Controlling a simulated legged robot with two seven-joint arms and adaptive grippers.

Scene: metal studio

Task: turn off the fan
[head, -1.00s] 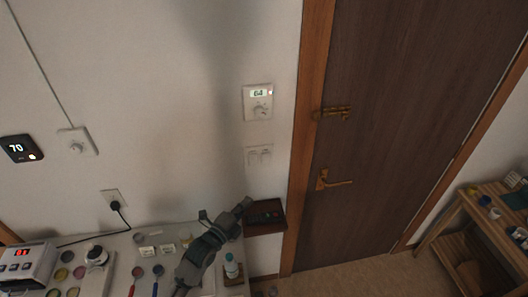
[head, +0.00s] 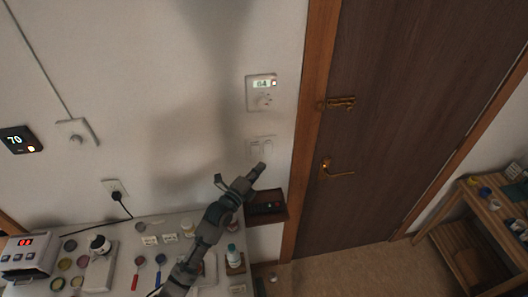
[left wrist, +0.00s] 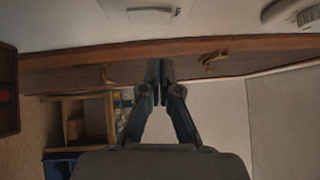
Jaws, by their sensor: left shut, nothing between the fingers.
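No fan shows in either view. A white two-rocker switch plate (head: 261,147) is on the wall left of the door; a pale edge that looks like it is at the top of the left wrist view (left wrist: 153,12). Above it is a control plate (head: 263,93) with a lit display and a round dial. My right gripper is out of view.
A cluttered white table (head: 120,265) is below, with a bottle (head: 233,253). A brown door (head: 400,130) with brass handle (head: 338,170) is at right, and a wooden shelf (head: 462,215) beyond.

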